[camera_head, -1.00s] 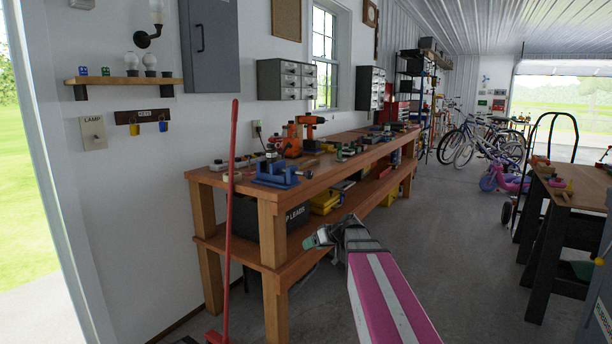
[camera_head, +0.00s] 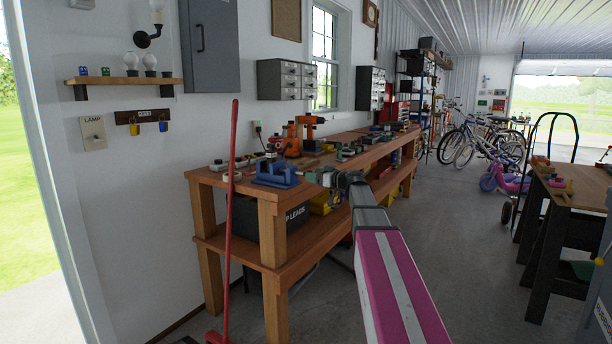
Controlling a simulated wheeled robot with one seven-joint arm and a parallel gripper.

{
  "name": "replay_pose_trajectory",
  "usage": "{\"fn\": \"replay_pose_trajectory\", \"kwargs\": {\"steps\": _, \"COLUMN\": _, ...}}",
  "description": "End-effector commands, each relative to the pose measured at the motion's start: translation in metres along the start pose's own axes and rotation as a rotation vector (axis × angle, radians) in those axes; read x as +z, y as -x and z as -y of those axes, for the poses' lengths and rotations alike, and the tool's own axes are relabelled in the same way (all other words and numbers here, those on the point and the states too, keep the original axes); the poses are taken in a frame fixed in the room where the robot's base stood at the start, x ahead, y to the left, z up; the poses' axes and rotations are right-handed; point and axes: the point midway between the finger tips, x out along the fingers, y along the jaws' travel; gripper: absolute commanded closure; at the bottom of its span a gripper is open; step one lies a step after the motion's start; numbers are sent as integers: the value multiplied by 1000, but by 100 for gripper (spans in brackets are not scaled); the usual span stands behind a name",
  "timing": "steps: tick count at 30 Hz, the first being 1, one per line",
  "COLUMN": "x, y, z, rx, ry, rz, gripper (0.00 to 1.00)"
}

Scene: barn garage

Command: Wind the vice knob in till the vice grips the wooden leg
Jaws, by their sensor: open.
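The blue vice (camera_head: 277,174) sits on the near end of the wooden workbench (camera_head: 238,177). Its knob, on the right side facing my gripper, is too small to make out clearly. I cannot make out a separate wooden leg in the vice, nor the gap between its jaws. My gripper (camera_head: 316,176) is just right of the vice at about bench-top height, at the bench's front edge. It is open. Whether it touches the knob or stands just short of it, I cannot tell.
An orange drill (camera_head: 309,124) and several small tools lie behind the vice along the bench. A red pole (camera_head: 230,220) stands in front of the bench's near end. A second workbench (camera_head: 572,195) stands at right, with clear floor between.

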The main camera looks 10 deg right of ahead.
Motion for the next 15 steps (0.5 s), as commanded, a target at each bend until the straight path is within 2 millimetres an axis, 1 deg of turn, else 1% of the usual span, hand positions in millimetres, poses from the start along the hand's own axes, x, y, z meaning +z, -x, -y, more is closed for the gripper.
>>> {"fn": "replay_pose_trajectory", "kwargs": {"steps": 1, "x": 0, "y": -11, "z": -1, "rx": -3, "ry": 0, "rz": 0, "gripper": 32}}
{"fn": "replay_pose_trajectory", "kwargs": {"steps": 6, "x": 0, "y": -33, "z": -1, "rx": -1, "ry": 0, "rz": 1, "gripper": 32}}
{"fn": "replay_pose_trajectory", "kwargs": {"steps": 10, "x": 0, "y": -42, "z": 0, "rx": 0, "ry": -1, "rz": 1, "gripper": 32}}
{"fn": "replay_pose_trajectory", "kwargs": {"steps": 15, "x": 0, "y": -45, "z": 0, "rx": 1, "ry": -1, "rz": 1, "gripper": 32}}
